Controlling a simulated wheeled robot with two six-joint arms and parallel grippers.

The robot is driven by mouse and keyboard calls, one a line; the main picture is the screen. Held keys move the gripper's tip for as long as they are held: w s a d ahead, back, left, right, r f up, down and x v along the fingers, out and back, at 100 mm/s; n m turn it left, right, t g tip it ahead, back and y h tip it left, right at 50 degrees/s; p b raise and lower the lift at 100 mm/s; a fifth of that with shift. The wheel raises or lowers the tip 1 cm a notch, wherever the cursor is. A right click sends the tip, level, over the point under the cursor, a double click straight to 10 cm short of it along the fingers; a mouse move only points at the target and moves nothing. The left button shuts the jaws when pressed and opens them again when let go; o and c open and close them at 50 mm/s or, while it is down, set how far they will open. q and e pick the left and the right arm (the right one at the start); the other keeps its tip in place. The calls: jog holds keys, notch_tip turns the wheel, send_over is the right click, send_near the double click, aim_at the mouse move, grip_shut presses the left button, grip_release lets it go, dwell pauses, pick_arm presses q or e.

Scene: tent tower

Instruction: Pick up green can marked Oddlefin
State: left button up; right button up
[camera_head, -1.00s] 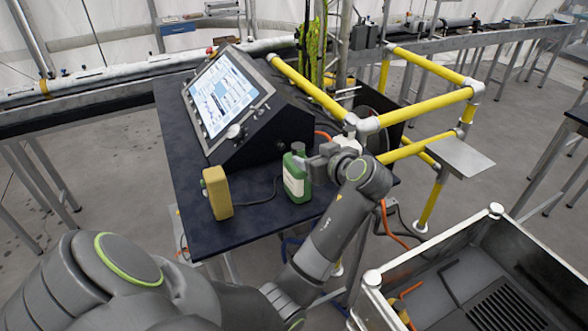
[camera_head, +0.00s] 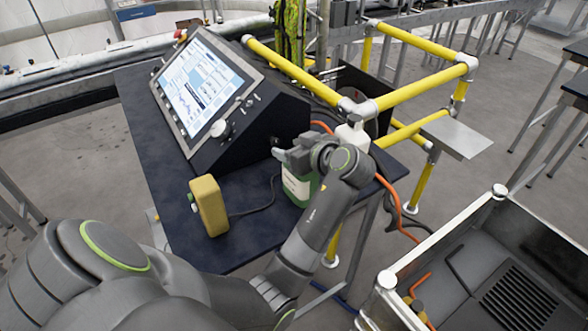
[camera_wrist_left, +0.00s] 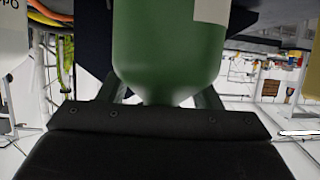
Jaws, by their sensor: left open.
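The green can (camera_head: 300,189), with a pale label, stands on the dark table (camera_head: 240,250) just right of the console. My left gripper (camera_head: 290,157) is at the can's upper part in the head view and covers its top. In the left wrist view the green can (camera_wrist_left: 170,50) fills the space between the two open fingers (camera_wrist_left: 160,94). I cannot tell whether either finger touches it. The lettering on the can's label is not readable. My right gripper is not in view.
A white bottle (camera_head: 352,133) stands right behind the gripper. A yellow box-shaped device (camera_head: 209,206) with a cable is at the table's front. The console (camera_head: 205,95) stands behind left. Yellow rails (camera_head: 420,88) and a metal-rimmed bin (camera_head: 455,232) are to the right.

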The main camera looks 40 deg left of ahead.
pick_arm(q)
jog(key=shift+s+d+r, duration=0.15)
jog(key=shift+d+r, duration=0.05)
jog(key=shift+d, duration=0.15)
jog(key=shift+s+d+r, duration=0.1)
jog(key=shift+d+r, duration=0.05)
jog(key=shift+d, duration=0.25)
jog(key=c, duration=0.7)
jog(key=shift+a, duration=0.1)
jog(key=shift+c, duration=2.2)
grip_shut()
jog(key=shift+f, duration=0.2)
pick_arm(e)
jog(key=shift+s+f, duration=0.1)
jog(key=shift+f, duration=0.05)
